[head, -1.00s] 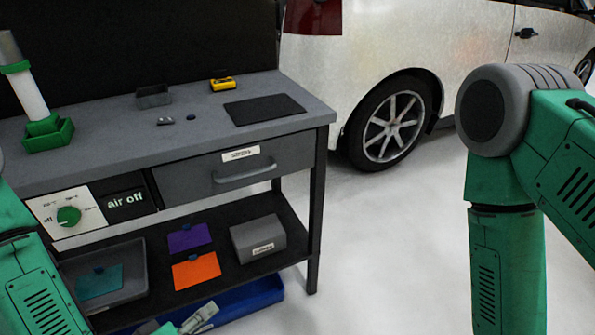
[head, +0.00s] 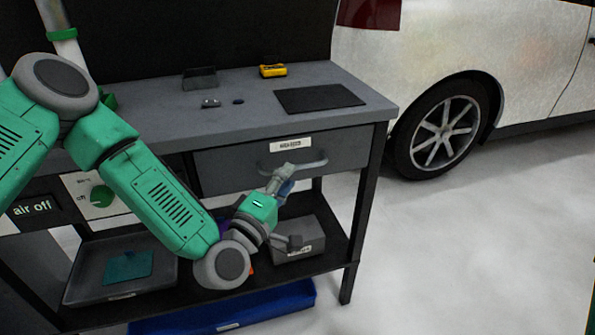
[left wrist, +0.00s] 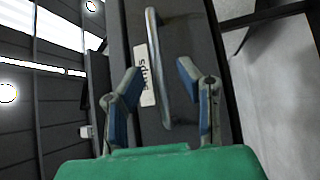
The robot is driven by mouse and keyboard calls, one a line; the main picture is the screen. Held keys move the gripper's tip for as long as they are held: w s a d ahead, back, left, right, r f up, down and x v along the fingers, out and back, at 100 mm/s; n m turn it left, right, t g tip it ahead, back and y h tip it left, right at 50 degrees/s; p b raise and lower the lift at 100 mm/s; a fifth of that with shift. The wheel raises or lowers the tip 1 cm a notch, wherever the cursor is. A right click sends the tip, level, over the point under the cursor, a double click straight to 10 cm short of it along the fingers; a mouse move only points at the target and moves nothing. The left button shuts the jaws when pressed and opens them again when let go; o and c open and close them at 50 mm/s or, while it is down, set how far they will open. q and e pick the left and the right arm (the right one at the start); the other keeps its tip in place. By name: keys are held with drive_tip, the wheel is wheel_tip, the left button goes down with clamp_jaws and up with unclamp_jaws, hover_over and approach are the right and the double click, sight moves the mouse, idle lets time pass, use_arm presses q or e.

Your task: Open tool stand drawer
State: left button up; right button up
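The grey tool stand drawer (head: 225,172) sits shut under the worktop, with a white label (head: 291,145) on its front. Its bar handle (head: 308,165) also shows in the left wrist view (left wrist: 157,60). My left gripper (head: 284,180) is at the drawer front by the left part of the handle. In the left wrist view its two blue-padded fingers (left wrist: 158,72) are spread, one on each side of the handle, with gaps visible. Whether the handle lies in depth between the pads is hard to tell. My right gripper is not in view.
The worktop (head: 240,110) holds a black mat (head: 318,98), a yellow item (head: 272,71) and small parts. The shelf below carries a grey box (head: 305,240) and a tray (head: 85,285). A white car (head: 520,70) stands at right; floor between is clear.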

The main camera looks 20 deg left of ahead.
sight(297, 165)
use_arm(q)
drive_tip(key=x, duration=0.3)
drive_tip(key=shift+w, duration=0.2)
drive_tip(key=shift+w+d+r, duration=0.1)
drive_tip(key=shift+w+d, duration=0.15)
drive_tip(key=shift+d, duration=0.15)
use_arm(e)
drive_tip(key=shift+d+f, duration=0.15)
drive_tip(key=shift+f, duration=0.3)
use_arm(q)
drive_tip(key=shift+a, duration=0.2)
clamp_jaws()
drive_tip(key=shift+a, duration=0.1)
drive_tip(key=shift+s, duration=0.1)
